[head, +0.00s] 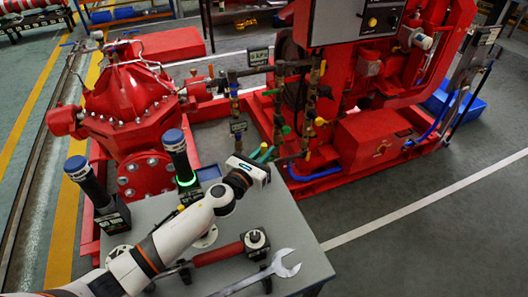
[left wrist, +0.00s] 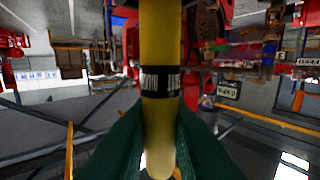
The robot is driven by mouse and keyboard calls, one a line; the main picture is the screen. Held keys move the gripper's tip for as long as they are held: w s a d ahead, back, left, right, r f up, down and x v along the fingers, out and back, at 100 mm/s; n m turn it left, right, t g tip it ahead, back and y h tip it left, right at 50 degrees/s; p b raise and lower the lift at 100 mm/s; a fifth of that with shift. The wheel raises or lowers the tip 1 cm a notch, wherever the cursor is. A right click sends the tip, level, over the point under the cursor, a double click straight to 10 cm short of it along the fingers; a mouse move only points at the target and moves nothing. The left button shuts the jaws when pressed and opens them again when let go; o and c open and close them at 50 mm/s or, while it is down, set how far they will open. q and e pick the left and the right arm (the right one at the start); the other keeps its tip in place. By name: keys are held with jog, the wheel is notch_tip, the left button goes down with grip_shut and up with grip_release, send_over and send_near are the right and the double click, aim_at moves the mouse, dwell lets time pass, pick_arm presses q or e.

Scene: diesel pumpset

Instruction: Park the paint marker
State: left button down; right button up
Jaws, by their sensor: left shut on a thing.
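My left gripper (head: 264,153) is over the far right part of the grey table, near the red pumpset. Its green fingers are shut on the yellow paint marker (left wrist: 160,100), which has a black band with pale print. In the left wrist view the marker stands upright in the picture between both fingers (left wrist: 160,148), its rounded end low between them. In the head view I cannot make out the marker clearly. My right gripper is not in view.
The grey table (head: 290,230) holds two black cylinders with blue tops, (head: 90,182) and (head: 178,155), the second with a glowing green ring. A wrench (head: 262,275) and a red-handled tool (head: 218,254) lie in front. A small blue tray (head: 209,173) sits at the back edge. Red pump machinery (head: 130,105) stands behind.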

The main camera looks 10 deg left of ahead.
pick_arm(q)
jog(key=shift+f+b, duration=1.05)
dwell(0.4)
